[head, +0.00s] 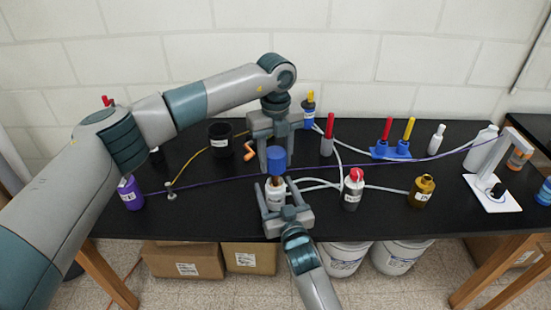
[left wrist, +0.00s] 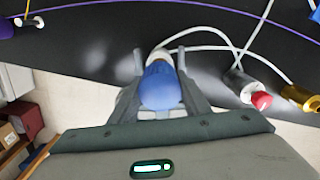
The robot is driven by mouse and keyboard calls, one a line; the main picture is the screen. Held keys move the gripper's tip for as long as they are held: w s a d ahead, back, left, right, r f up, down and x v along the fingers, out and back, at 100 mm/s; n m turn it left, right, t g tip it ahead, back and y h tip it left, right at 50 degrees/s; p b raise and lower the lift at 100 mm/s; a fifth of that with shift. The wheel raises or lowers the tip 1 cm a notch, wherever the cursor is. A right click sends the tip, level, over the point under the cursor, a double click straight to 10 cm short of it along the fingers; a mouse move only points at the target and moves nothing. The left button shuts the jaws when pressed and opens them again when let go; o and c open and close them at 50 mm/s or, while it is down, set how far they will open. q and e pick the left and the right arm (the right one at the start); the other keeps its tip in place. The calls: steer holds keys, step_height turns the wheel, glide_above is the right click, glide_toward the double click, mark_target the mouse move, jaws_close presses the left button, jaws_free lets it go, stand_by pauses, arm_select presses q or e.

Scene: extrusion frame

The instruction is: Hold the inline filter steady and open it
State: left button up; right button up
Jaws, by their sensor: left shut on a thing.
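The inline filter, a white body (head: 276,194) with a blue top (head: 277,158), stands upright near the table's front edge. Its blue top also shows in the left wrist view (left wrist: 161,86), with the white part (left wrist: 160,56) just beyond. My left gripper (head: 277,150) comes from above and is shut on the blue top. My right gripper (head: 279,190) reaches in from the front, its fingers either side of the white body. I cannot tell whether they touch it. The filter's lower end is partly hidden by my right gripper.
White tubing (head: 315,184) runs from the filter area to a red-capped bottle (head: 352,188) on its right. A gold bottle (head: 422,190) and white stand (head: 493,190) are farther right. A purple bottle (head: 130,193) is left; a black cup (head: 221,140) is behind. A purple line crosses the table.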

steer(key=shift+s, duration=0.1)
arm_select(q)
step_height(320, 180, down, 2)
steer(key=shift+f+b, duration=0.1)
steer(key=shift+b, duration=0.95)
arm_select(e)
steer(key=v, duration=1.2)
